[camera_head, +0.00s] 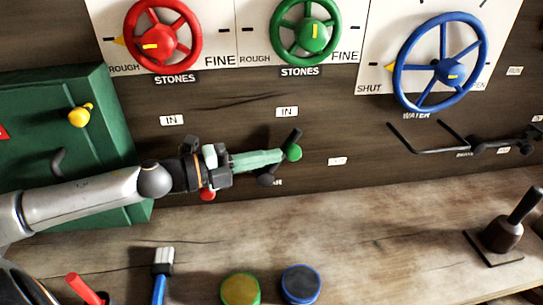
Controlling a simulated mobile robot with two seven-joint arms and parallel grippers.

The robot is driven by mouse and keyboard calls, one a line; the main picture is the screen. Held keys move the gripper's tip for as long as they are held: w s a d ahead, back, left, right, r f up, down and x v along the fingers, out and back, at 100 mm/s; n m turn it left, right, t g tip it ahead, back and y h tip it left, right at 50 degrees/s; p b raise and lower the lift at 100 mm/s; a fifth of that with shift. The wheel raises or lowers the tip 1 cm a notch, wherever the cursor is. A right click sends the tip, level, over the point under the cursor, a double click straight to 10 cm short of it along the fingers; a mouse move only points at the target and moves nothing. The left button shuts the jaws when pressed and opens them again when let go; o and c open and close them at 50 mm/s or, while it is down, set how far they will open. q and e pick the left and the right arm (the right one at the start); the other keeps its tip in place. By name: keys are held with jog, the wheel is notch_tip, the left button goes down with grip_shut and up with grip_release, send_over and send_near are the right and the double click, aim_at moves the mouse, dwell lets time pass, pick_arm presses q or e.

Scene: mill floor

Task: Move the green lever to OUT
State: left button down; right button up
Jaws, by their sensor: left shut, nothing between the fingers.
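The green lever (292,153) has a round green knob beside a dark bar on the wooden wall panel, below the green wheel. A dark rounded part shows below it, partly behind my gripper. An IN plate (287,112) is above the lever. A small white plate (337,161) to its right is too small to read. My left gripper (281,156) reaches in from the left, its pale green fingers shut and empty. Their tips are at the left side of the green knob; I cannot tell whether they touch it. My right gripper is not in view.
A red knob (208,195) shows just below my left gripper. Red (190,58), green (331,46) and blue (398,80) wheels are above. Black bent rods (415,149) are to the right. A brush (163,262) and two round tins are on the bench (390,225).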

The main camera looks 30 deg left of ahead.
pick_arm(q)
jog(key=shift+w+d, duration=0.2)
jog(key=shift+w, duration=0.1)
jog(key=shift+d, duration=0.1)
dwell(0.5)
